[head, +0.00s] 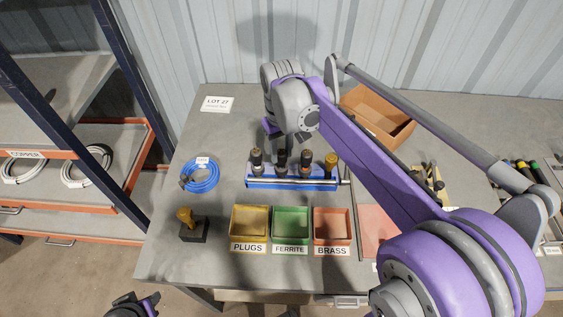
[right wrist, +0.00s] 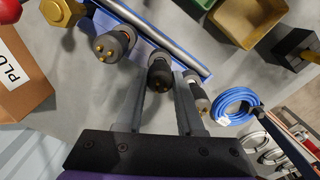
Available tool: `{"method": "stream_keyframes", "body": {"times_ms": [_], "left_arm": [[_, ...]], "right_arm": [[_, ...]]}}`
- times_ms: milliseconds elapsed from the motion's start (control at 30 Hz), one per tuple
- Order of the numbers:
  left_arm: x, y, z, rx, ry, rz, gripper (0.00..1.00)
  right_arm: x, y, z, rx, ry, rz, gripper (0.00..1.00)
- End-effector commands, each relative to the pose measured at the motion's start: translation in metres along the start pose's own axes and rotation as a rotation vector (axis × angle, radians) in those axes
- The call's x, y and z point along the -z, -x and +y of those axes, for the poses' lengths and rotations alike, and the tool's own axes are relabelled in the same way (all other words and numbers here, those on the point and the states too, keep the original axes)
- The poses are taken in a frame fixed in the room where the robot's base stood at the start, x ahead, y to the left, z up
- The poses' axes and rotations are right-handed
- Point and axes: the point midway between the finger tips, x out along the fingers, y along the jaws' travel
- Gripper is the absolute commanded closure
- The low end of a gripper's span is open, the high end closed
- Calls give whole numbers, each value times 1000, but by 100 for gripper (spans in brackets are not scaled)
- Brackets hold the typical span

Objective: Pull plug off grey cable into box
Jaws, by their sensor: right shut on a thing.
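Several dark plugs stand upright in a blue rack (head: 262,184). My right gripper (head: 274,140) is over the rack. In the right wrist view its two fingers lie on either side of a dark plug with brass pins (right wrist: 160,74), and it is shut on this plug, second from the left in the head view (head: 281,162). The plug still stands in line with the others. I cannot make out a grey cable on it. The yellow box labelled PLUGS (head: 233,231) stands in front of the rack. My left gripper (head: 134,304) shows only partly at the bottom edge.
Green FERRITE (head: 291,249) and red BRASS (head: 332,243) boxes stand beside the PLUGS box. A blue cable coil (head: 200,175) and a dark block with a brass top (head: 192,231) lie left. A cardboard box (head: 390,115) stands behind my right arm.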

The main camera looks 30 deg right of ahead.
Motion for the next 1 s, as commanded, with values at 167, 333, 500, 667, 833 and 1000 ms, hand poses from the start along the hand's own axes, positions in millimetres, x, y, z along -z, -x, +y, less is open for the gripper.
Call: {"method": "stream_keyframes", "body": {"times_ms": [167, 333, 500, 667, 833, 1000], "left_arm": [[1, 2, 0, 0, 0, 1, 64], [6, 7, 0, 0, 0, 4, 64], [11, 12, 0, 0, 0, 8, 64], [16, 17, 0, 0, 0, 12, 64], [20, 22, 0, 0, 0, 16, 64], [25, 27, 0, 0, 0, 20, 64]], "right_arm": [[0, 3, 0, 0, 0, 0, 100], [0, 11, 0, 0, 0, 0, 100], [0, 20, 0, 0, 0, 0, 100], [0, 28, 0, 0, 0, 1, 100], [0, 36, 0, 0, 0, 1, 100], [0, 45, 0, 0, 0, 1, 100]]}}
